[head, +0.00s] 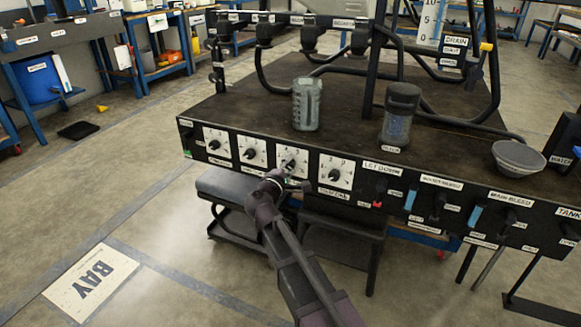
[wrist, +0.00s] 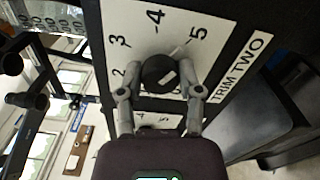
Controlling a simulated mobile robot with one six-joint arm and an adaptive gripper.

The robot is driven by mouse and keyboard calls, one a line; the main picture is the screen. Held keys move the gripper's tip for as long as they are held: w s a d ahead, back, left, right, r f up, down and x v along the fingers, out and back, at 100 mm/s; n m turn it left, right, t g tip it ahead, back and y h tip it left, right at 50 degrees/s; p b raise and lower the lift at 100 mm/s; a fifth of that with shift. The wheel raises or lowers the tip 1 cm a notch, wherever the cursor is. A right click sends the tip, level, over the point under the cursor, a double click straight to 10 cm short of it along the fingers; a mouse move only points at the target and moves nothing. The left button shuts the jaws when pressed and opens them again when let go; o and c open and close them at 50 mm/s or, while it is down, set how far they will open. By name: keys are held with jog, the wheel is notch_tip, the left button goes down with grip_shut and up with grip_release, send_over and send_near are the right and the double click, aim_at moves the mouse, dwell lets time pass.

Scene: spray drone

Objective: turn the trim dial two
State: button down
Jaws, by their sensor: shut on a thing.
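The trim two dial is a round black knob (wrist: 157,69) with a white mark, on a white plate (wrist: 140,28) numbered around the knob. The label TRIM TWO (wrist: 240,68) is beside it in the wrist view. The white mark slants toward the side of the 5. My gripper (wrist: 161,84) has one finger on each side of the knob and is shut on it. In the head view my gripper (head: 284,178) is at the lower edge of the third dial plate from the left (head: 292,156), and partly hides its label.
Two dials stand left of it (head: 216,143) (head: 253,153) and one, with its own white plate, close on the right (head: 337,171). Blue-handled levers (head: 410,199) follow along the panel. A grey jar (head: 306,104) and a dark canister (head: 399,114) stand on the bench above. Stools (head: 235,190) are below.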

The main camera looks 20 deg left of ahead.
jog(key=shift+w, duration=0.1)
jog(key=shift+c, duration=1.3)
grip_release()
jog(key=shift+s, duration=0.2)
jog(key=s, duration=1.1)
jog(key=shift+s+a, duration=0.35)
jog(key=shift+a, duration=0.1)
jog(key=shift+s, duration=0.1)
